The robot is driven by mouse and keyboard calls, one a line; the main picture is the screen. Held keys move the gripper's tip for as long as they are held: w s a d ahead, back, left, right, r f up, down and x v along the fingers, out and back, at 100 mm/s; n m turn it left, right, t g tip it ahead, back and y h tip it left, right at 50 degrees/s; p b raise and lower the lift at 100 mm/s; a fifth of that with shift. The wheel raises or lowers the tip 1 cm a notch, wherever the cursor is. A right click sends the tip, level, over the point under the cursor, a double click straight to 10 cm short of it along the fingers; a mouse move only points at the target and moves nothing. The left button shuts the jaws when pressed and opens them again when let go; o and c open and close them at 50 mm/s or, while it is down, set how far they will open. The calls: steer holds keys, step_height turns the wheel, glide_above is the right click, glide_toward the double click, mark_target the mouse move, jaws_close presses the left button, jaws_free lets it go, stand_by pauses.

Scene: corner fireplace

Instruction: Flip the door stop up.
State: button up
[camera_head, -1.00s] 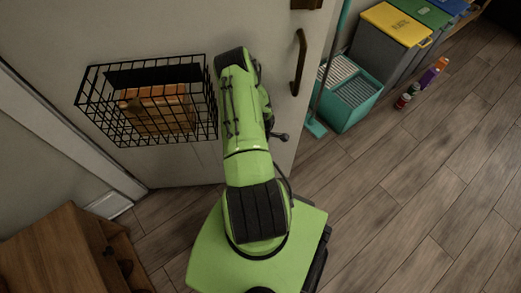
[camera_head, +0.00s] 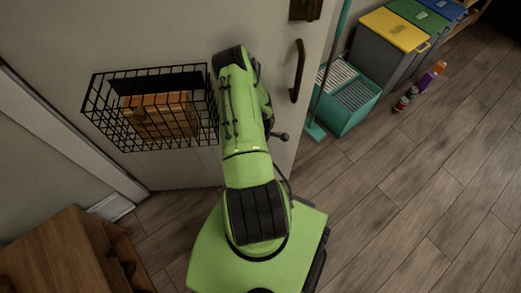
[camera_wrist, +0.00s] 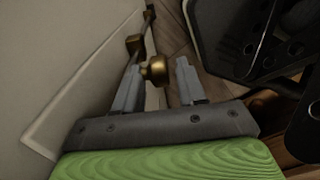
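The door stop shows in the wrist view as a brass knob (camera_wrist: 155,69), with a smaller brass block and a dark rod behind it along the pale door panel. My gripper (camera_wrist: 158,66) is open, its two grey fingers apart. The knob sits between the fingertips, close to the left finger, with a gap to the right finger. I cannot tell whether the left finger touches it. In the head view the door (camera_head: 180,30) stands in front of me, and my arm hides the gripper and the door stop.
A black wire basket (camera_head: 125,130) holding an orange-brown box hangs on the door, left of my arm. A dark door handle (camera_head: 298,72) is at the right. A teal bucket (camera_head: 345,122) and bins (camera_head: 397,30) stand further right. A wooden cabinet (camera_head: 65,250) is lower left.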

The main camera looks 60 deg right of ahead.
steer(key=shift+o, duration=0.2)
step_height(320, 180, up, 16)
steer(key=p, duration=0.4)
steer(key=shift+p, duration=0.4)
steer(key=shift+a+f, duration=0.1)
steer(key=shift+f, duration=0.1)
